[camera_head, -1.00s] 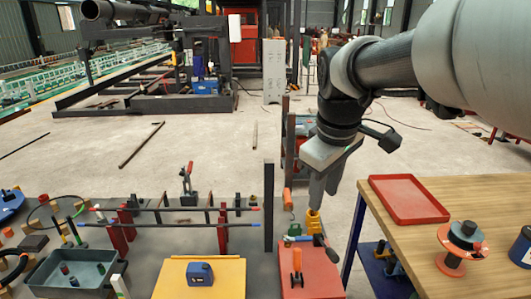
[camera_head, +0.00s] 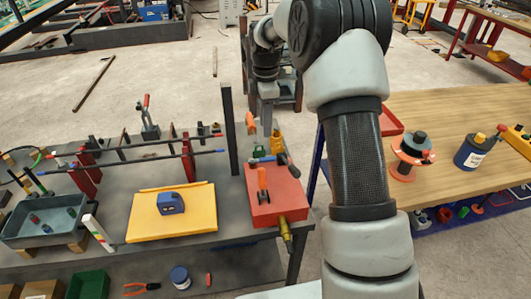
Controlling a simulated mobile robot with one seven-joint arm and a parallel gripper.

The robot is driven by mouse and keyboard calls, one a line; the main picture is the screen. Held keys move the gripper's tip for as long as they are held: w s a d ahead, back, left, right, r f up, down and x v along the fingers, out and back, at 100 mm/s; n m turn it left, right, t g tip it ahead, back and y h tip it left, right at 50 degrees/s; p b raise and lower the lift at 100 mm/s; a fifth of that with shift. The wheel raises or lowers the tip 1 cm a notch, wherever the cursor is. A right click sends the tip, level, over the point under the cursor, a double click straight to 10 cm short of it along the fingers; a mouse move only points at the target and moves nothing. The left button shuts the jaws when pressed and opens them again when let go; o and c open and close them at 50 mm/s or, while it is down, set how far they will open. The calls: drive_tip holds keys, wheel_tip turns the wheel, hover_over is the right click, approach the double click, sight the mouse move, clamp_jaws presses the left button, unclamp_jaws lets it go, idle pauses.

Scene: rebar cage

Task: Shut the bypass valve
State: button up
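No label for the bypass valve can be read. Valve-like parts stand on a red block (camera_head: 277,207) at the right end of the grey bench: an upright orange-handled lever (camera_head: 262,180), a dark cylinder (camera_head: 281,159) and a blue bar (camera_head: 264,159) at its back edge. A brass fitting (camera_head: 285,236) sticks out of its front. My gripper (camera_head: 267,122) points down behind the block, near a yellow part (camera_head: 277,142) and an orange handle (camera_head: 250,122). It appears apart from the orange-handled lever. Its fingers are too small to tell open from shut.
A dark upright post (camera_head: 229,130) stands left of my gripper. Left along the bench are a yellow board (camera_head: 145,225) with a blue box (camera_head: 171,203), horizontal rods on red stands, and a grey tray (camera_head: 20,230). A wooden table (camera_head: 460,130) stands right.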

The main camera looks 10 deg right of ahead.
sight(266, 159)
wheel_tip(266, 159, down, 12)
drive_tip(key=shift+f, duration=0.25)
clamp_jaws()
